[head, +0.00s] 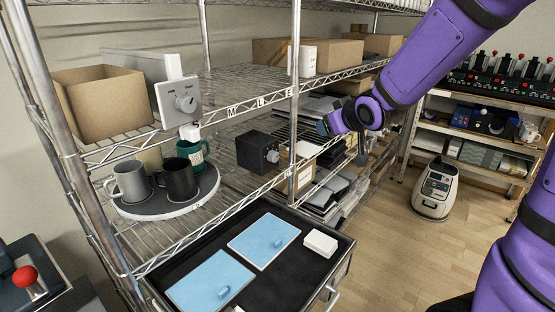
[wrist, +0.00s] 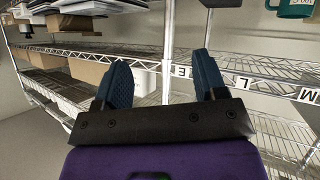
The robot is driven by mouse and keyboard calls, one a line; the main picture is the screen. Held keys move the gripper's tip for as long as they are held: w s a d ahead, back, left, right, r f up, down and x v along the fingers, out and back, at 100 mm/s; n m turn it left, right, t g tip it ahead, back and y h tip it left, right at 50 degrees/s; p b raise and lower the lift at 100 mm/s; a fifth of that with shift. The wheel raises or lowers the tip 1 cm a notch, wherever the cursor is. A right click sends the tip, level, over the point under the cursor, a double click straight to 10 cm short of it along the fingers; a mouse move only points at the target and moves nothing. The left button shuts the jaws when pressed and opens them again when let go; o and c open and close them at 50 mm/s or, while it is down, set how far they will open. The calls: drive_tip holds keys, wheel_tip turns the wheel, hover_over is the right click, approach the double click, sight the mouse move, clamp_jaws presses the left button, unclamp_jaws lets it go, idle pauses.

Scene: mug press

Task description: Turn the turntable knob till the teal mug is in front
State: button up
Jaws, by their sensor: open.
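The turntable (head: 150,212) is a round grey disc on the wire shelf at left. A black mug (head: 180,182) stands at its front and a light grey mug (head: 130,184) at its left. The teal mug (head: 196,153) is at the back right, partly hidden; it also shows in the wrist view (wrist: 296,8). A pale beige mug (head: 150,161) is mostly hidden behind.
A black box with a pale knob (head: 257,152) sits right of the turntable. A shelf post (head: 295,100) stands between it and my gripper. An open dark drawer (head: 300,275) with blue panels juts out below. A wheeled grey machine (head: 436,188) stands on clear floor.

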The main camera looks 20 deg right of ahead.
drive_tip(key=w+a+f+n+t+y, duration=0.2)
drive_tip(key=w+f+y, duration=0.2)
drive_tip(key=w+f, duration=0.3)
drive_tip(key=n+t+y, duration=0.1)
drive_tip(key=y, duration=0.5)
approach(276, 158)
drive_tip(key=x, duration=0.9)
drive_tip(key=shift+w+a, duration=0.15)
drive_tip(key=shift+w, duration=0.1)
drive_tip(key=c, duration=0.9)
